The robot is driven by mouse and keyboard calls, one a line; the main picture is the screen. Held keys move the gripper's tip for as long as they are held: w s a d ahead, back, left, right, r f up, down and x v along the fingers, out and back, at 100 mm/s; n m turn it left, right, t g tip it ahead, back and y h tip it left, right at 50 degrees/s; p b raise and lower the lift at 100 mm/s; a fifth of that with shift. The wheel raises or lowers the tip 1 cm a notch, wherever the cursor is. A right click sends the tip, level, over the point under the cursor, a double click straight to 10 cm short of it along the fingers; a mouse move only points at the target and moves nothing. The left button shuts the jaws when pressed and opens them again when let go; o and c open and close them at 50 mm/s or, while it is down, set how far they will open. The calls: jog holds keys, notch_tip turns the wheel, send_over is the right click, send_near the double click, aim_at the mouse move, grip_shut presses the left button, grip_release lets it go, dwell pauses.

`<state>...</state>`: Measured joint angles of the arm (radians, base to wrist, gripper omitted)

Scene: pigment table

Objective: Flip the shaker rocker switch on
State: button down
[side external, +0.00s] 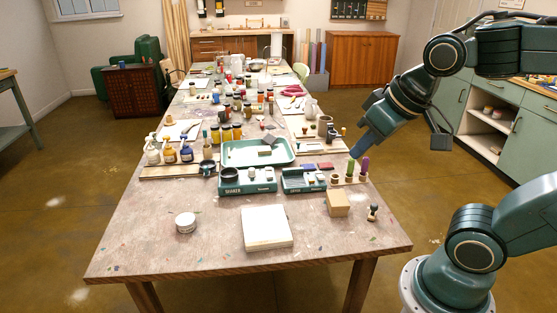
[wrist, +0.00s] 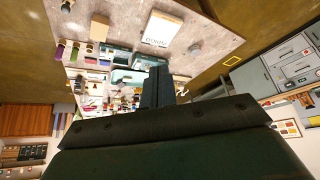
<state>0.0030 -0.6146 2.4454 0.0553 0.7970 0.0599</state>
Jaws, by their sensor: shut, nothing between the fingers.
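The shaker (side external: 246,186) is a low teal box with its name in white letters on the front, near the front middle of the table. A dark round cup or holder (side external: 230,173) sits on its left part. Small pale parts show on its top, but the rocker switch is too small to tell, and so is its position. My gripper (side external: 355,154) is above the table's right side, right of the shaker and apart from it, tilted down to the left. Its fingers (wrist: 158,85) are shut and empty in the wrist view. They hide part of the table there.
A second teal device (side external: 304,186) stands just right of the shaker, with a teal tray (side external: 228,161) behind.

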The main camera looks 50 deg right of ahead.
jog(key=w+d+f+m+h, duration=0.2)
jog(key=w+d+m, duration=0.15)
jog(key=w, duration=0.65)
jog(key=w+d+f+m+h, duration=0.1)
jog(key=w+d+f+m, duration=0.2)
jog(key=w, duration=0.6)
jog(key=w+d+f+h, duration=0.2)
jog(key=w+d+f, duration=0.2)
jog(key=w+f, duration=0.3)
jog(key=w+d+f+m+t+h, duration=0.1)
jog(key=w+d+f, duration=0.3)
jog(key=w+f, duration=0.2)
jog(key=shift+w+d+f+t+h, duration=0.3)
jog(key=shift+w+f+h, duration=0.1)
jog(key=shift+f, duration=0.55)
send_over(269, 174)
jog(key=f, duration=0.6)
jog(key=shift+s+f, duration=0.1)
jog(key=shift+s, duration=0.1)
notch_tip(269, 174, down, 2)
jog(key=shift+w, duration=0.1)
jog(key=shift+w+d+f, duration=0.1)
jog(key=shift+f, duration=0.8)
